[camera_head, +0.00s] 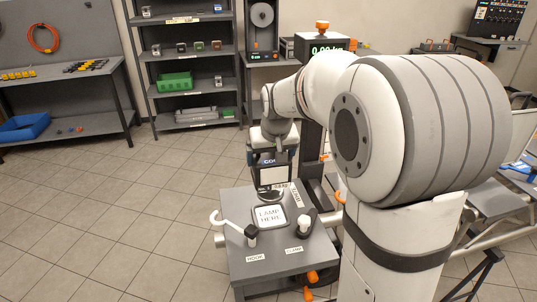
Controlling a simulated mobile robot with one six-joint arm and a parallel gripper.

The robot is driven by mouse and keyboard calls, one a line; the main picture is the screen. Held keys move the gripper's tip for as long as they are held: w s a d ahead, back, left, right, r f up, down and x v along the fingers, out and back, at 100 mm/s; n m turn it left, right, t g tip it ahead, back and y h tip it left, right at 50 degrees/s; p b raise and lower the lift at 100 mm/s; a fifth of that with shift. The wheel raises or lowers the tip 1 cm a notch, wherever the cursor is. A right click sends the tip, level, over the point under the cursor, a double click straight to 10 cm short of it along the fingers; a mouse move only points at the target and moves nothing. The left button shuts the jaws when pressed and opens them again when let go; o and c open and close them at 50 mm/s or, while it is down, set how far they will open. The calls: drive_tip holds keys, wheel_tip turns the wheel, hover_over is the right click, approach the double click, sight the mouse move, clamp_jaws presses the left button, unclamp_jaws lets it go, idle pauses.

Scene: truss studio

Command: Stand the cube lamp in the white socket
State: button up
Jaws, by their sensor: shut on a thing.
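My gripper (269,153) is shut on the cube lamp (272,178), which has a pale, bright face in a dark frame. The plate's top is bare. A dark round shape shows just under the lamp, and I cannot tell whether it belongs to the lamp. The lamp looks about upright and apart from the plate. My fingertips are hard to make out.
The grey table (240,200) also bears a white hook (232,228) on a dark base at left and a clamp (304,224) at right, with front labels for both. Orange knobs (312,277) stick out at its front right. Open tiled floor lies left; shelves (187,85) stand behind.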

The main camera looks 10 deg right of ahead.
drive_tip(key=shift+f+b, duration=3.05)
drive_tip(key=shift+f, duration=1.25)
drive_tip(key=shift+f+b, duration=0.2)
drive_tip(key=shift+b, duration=0.1)
drive_tip(key=o, duration=1.5)
drive_tip(key=shift+s, duration=0.1)
drive_tip(key=shift+o, duration=0.6)
